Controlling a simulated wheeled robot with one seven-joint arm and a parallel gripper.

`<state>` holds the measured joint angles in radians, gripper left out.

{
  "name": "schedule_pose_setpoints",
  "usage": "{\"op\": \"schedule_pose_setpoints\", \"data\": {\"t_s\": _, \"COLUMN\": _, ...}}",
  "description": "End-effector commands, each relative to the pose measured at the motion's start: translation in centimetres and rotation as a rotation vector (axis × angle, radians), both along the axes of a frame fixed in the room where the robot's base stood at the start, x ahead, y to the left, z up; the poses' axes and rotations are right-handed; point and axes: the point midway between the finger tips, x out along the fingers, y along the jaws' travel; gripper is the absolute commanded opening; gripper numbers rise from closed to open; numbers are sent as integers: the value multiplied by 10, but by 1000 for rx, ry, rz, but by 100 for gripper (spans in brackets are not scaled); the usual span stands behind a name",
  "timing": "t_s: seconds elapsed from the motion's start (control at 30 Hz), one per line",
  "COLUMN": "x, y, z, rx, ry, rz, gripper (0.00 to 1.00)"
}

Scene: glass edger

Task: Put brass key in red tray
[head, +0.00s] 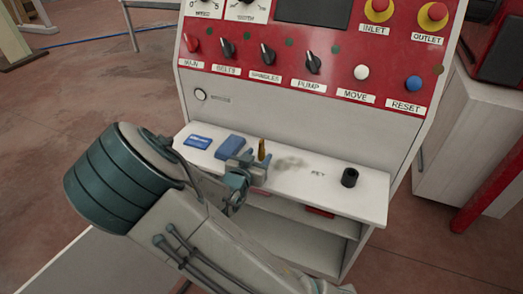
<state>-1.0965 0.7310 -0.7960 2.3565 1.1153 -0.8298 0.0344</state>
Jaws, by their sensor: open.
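A small upright brass-coloured piece (262,150), which looks like the brass key, shows on the white ledge of the control cabinet. My gripper (246,166) is open just left of it and overlaps its lower part in the view. I cannot tell whether the fingers are around it or beside it. A red edge (319,212) shows under the ledge's front, at the lower shelf. Another bit of red (259,191) shows left of it, beside my gripper. They may belong to the red tray, but most of it is hidden by the ledge and my arm.
A blue block (230,147) and a blue card (199,142) lie on the ledge (300,190) left of the brass piece. A black cup-like cylinder (349,177) stands near its right end. The red control panel (310,58) rises behind. The ledge between is clear.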

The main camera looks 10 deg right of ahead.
Motion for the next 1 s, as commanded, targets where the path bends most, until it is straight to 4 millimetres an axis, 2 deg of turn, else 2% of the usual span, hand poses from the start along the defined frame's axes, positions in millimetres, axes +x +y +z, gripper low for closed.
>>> {"op": "schedule_pose_setpoints", "data": {"t_s": 0.2, "x": 21, "y": -17, "z": -4, "rx": -1, "ry": 1, "rz": -3, "gripper": 46}}
{"op": "schedule_pose_setpoints", "data": {"t_s": 0.5, "x": 25, "y": -18, "z": -5, "rx": 1, "ry": -1, "rz": 0, "gripper": 46}}
{"op": "schedule_pose_setpoints", "data": {"t_s": 0.67, "x": 25, "y": -18, "z": -5, "rx": 1, "ry": -1, "rz": 0, "gripper": 2}}
{"op": "schedule_pose_setpoints", "data": {"t_s": 1.0, "x": 25, "y": -18, "z": -4, "rx": 1, "ry": -1, "rz": 0, "gripper": 0}}
